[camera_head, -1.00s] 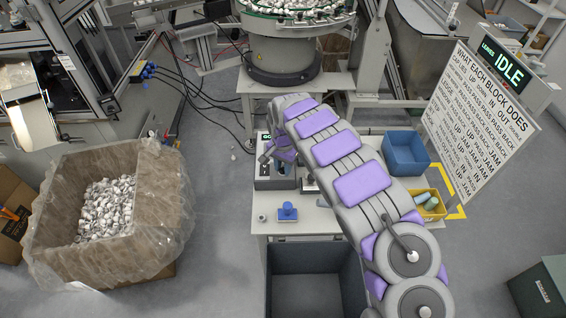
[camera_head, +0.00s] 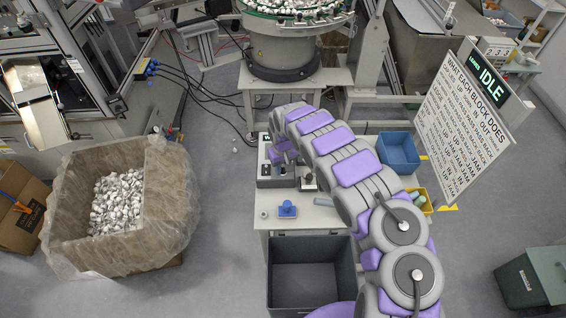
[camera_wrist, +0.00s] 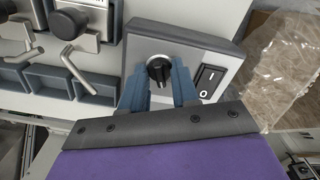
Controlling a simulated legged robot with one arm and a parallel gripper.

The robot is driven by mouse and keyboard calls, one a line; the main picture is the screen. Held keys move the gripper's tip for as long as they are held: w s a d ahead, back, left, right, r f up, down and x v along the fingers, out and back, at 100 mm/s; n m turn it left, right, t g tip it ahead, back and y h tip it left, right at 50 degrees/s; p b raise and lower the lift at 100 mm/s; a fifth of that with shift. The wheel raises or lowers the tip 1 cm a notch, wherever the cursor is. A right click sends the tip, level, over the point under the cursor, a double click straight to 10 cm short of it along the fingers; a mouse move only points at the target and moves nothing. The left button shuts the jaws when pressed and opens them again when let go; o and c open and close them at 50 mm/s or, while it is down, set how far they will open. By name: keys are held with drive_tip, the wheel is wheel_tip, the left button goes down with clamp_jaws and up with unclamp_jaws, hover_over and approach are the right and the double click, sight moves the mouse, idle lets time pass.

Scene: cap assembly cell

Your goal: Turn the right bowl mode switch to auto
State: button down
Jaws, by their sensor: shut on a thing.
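The mode switch is a black rotary knob (camera_wrist: 159,69) on the grey face of a control box (camera_wrist: 200,52) in the wrist view. My gripper (camera_wrist: 160,84) has its two blue-grey fingers on either side of the knob, shut on it. A light mark shows on the knob, but its setting cannot be read. In the head view the control box (camera_head: 264,173) stands on the table, and my arm hides the knob.
A black rocker switch (camera_wrist: 208,80) sits right of the knob. Metal levers (camera_wrist: 70,58) and blue-grey trays (camera_wrist: 55,80) lie to the left. In the head view a blue stamp-like block (camera_head: 287,208), a blue bin (camera_head: 398,150) and a yellow bin (camera_head: 418,201) are on the table.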

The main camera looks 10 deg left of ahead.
sight(283, 168)
drive_tip(key=shift+w+a+r+n+p, duration=0.1)
drive_tip(key=shift+n+p, duration=0.6)
drive_tip(key=shift+n, duration=0.4)
drive_tip(key=shift+r+n+p, duration=0.1)
drive_tip(key=shift+n+p, duration=0.55)
drive_tip(key=shift+n, duration=0.45)
drive_tip(key=shift+f, duration=0.1)
drive_tip(key=c, duration=0.8)
unclamp_jaws()
drive_tip(key=shift+c, duration=0.2)
wheel_tip(283, 168, up, 17)
drive_tip(key=shift+p, duration=0.45)
